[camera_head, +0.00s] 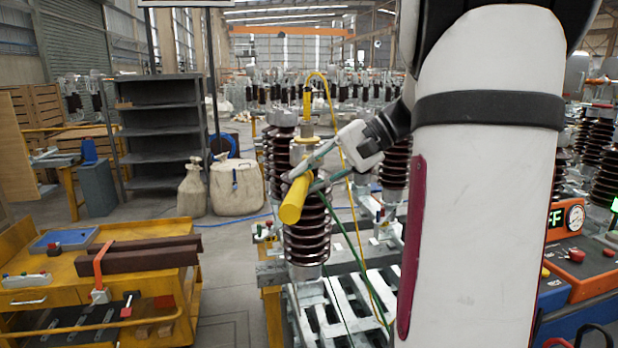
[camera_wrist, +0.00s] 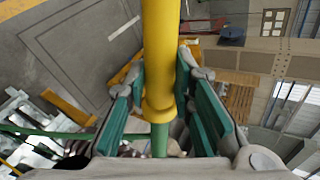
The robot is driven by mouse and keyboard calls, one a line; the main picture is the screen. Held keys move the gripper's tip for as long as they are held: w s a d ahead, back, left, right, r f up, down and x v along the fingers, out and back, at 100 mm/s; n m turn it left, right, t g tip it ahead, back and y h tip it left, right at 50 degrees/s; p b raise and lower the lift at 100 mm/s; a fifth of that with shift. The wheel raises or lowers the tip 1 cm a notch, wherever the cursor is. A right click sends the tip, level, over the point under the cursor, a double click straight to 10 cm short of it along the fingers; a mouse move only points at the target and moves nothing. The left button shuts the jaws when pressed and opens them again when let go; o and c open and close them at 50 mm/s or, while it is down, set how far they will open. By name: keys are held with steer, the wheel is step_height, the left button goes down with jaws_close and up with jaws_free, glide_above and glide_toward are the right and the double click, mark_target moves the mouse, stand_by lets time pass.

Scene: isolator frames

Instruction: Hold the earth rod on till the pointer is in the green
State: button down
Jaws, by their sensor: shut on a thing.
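The yellow earth rod (camera_head: 293,201) is tilted in front of the brown ribbed insulator column (camera_head: 307,238). My gripper (camera_head: 308,178) is shut around it, with the arm coming in from the right. In the wrist view, the rod (camera_wrist: 159,50) runs between the teal finger pads of my gripper (camera_wrist: 160,78), with a green section below its yellow collar. I cannot tell whether the rod's far end touches metal. The round dial (camera_head: 575,217) is at the right on an orange console; its pointer and any green zone are too small to read.
My white arm hides much of the right side.

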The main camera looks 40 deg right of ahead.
steer(key=s+a+p, duration=0.4)
steer(key=s+a, duration=0.1)
steer(key=s, duration=0.3)
steer(key=shift+s, duration=0.25)
stand_by(0.5)
steer(key=shift+a, duration=0.1)
stand_by(0.4)
